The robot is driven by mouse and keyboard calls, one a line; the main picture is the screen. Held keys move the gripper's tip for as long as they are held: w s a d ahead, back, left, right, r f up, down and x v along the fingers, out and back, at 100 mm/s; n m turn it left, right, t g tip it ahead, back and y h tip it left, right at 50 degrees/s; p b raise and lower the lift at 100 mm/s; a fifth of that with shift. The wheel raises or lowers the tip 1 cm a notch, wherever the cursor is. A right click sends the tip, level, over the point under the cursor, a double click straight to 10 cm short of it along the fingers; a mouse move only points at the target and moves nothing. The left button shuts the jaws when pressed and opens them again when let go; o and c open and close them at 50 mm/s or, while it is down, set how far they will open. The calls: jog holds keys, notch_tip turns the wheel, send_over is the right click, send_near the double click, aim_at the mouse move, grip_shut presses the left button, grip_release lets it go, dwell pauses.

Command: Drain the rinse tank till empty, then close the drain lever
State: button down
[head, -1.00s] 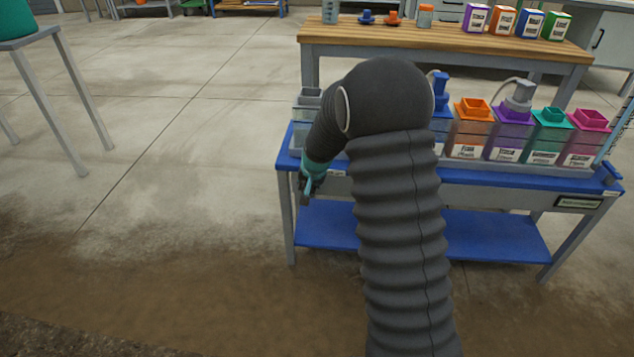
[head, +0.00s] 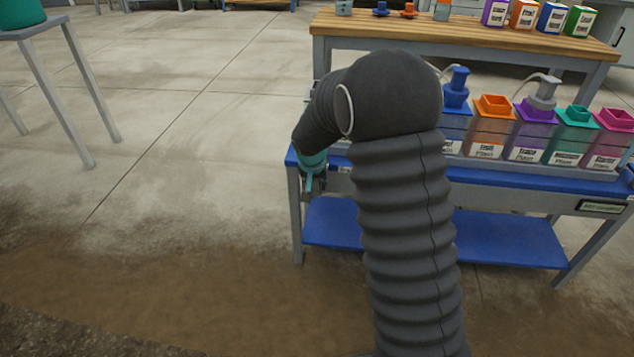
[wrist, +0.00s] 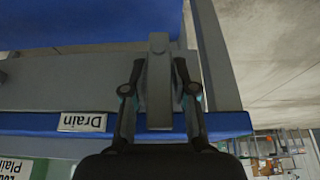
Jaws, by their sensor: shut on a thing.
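The drain lever (wrist: 159,60) is a flat grey bar at the front edge of the blue bench, close to the white "Drain" label (wrist: 82,122), which reads upside down in the wrist view. My gripper (wrist: 160,88) has one dark finger on each side of the lever and is shut on it. In the head view my gripper (head: 313,182) is at the bench's front left corner, and the lever cannot be made out there. The rinse tank is largely hidden behind my arm, and its water level does not show.
The blue bench (head: 520,180) carries several coloured tanks, such as the orange-topped one (head: 488,130), to the right of my arm. A blue lower shelf (head: 510,238) is beneath. A wooden bench (head: 440,38) stands behind. Open floor (head: 190,150) lies to the left.

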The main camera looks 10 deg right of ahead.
jog(key=shift+s+a+f, duration=0.1)
jog(key=shift+s+f, duration=0.15)
jog(key=shift+f, duration=0.05)
jog(key=c, duration=1)
grip_release()
jog(key=shift+a, duration=0.1)
jog(key=shift+c, duration=0.2)
jog(key=shift+w+r, duration=0.1)
jog(key=shift+r, duration=0.15)
jog(key=shift+r, duration=0.3)
jog(key=v, duration=1.1)
